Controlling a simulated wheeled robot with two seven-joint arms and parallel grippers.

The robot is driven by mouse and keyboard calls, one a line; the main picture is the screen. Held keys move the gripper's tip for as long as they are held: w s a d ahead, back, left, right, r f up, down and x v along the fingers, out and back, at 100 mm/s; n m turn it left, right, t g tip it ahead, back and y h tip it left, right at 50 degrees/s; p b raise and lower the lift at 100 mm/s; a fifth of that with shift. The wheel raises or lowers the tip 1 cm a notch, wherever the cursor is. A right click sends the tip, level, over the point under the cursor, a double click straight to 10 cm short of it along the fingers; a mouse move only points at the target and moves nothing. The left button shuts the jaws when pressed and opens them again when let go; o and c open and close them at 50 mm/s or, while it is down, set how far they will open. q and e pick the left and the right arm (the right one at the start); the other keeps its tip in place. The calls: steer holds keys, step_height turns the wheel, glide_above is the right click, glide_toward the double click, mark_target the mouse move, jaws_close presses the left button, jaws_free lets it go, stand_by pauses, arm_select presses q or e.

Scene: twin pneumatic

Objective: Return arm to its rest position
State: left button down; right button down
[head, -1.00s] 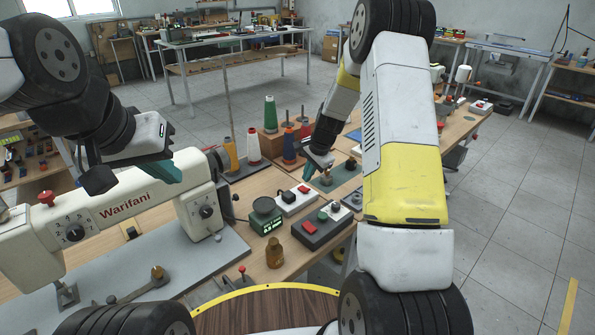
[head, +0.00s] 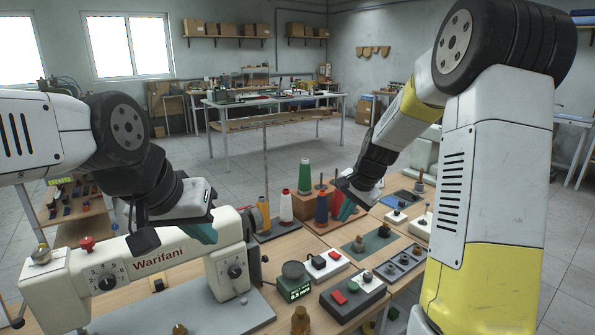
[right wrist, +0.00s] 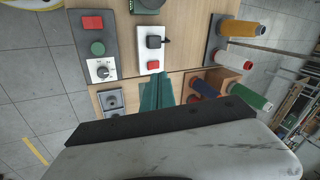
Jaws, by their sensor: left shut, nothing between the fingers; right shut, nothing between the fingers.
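My left gripper (head: 202,234) has teal fingers, which are shut and empty above the cream Warifani sewing machine (head: 160,262). My right gripper (head: 347,211) is shut and empty over the workbench, beside the blue thread cone (head: 321,208) in the head view. In the right wrist view its teal fingers (right wrist: 157,93) lie together, pointing at the bench, with nothing between them. The right arm (head: 480,180) rises along the right side of the head view and bends down to the bench. Its shoulder is out of view.
A control box (head: 352,296) with red and green buttons, a smaller switch box (head: 327,264) and a green-display scale (head: 295,284) stand on the bench. Thread cones, including a green one (head: 305,176), stand behind. Open floor lies beyond.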

steer(key=s+a+r+n, duration=0.1)
steer(key=s+r+n, duration=0.3)
steer(key=s+r, duration=0.75)
steer(key=s+r+n+t, duration=0.2)
steer(key=s+n, duration=0.3)
steer(key=s, duration=1.1)
steer(key=shift+s, duration=0.25)
steer(key=shift+r, duration=0.1)
